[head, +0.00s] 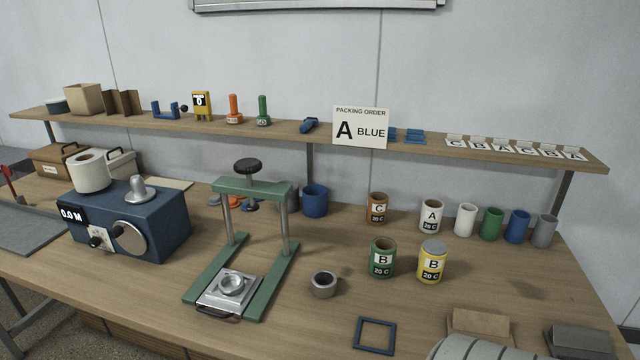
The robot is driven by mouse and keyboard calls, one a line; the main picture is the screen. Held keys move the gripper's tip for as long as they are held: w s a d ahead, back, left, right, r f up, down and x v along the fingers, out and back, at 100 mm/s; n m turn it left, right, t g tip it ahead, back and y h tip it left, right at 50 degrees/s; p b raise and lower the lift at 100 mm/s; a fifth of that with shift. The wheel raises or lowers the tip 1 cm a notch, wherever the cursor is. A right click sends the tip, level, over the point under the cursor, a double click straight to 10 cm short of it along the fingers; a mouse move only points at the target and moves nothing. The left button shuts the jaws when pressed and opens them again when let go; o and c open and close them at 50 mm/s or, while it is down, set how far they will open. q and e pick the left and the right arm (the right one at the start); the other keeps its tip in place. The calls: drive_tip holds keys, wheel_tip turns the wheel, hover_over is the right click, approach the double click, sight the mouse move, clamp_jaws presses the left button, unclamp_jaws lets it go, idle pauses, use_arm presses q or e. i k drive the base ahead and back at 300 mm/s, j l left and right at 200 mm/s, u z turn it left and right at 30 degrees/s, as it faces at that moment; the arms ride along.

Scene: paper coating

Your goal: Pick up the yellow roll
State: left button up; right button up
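The yellow roll (431,265) stands upright on the wooden table, right of centre in the head view. It has a white label reading B and 20 C, and its top is grey.
A green roll (382,259) labelled B stands just left of it. Behind are a brown roll (377,208), a white roll (431,217) labelled A, and several plain cylinders. A green press frame (254,187) stands left, with a grey ring (324,284) between. A dark square frame (375,336) lies in front.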

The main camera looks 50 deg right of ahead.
sight(429, 267)
drive_tip(key=z, duration=2.35)
